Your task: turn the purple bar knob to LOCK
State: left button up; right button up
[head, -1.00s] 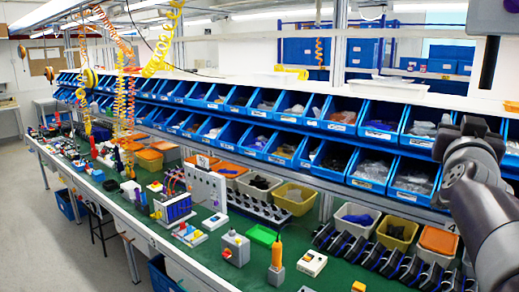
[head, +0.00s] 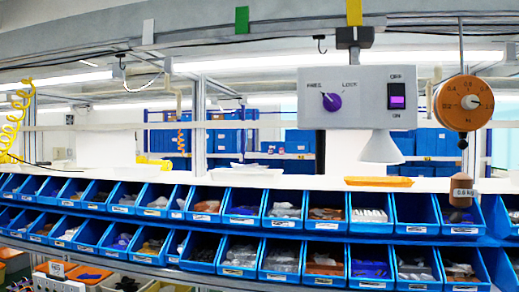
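The purple bar knob (head: 332,102) is on the left part of a light grey box (head: 363,115) that hangs from the overhead rail. The words FREE and LOCK are printed above the knob, FREE to the left and LOCK to the right. A pale mark on the knob is at its upper left, on the side toward FREE. Neither of my grippers is in view.
A white cone (head: 381,148) hangs under the box. An orange dial scale (head: 463,103) with a hanging weight (head: 461,190) is at the right. Blue bins (head: 237,260) line the shelves below.

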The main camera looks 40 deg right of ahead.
aim_at(332, 102)
jog(key=z, duration=1.9)
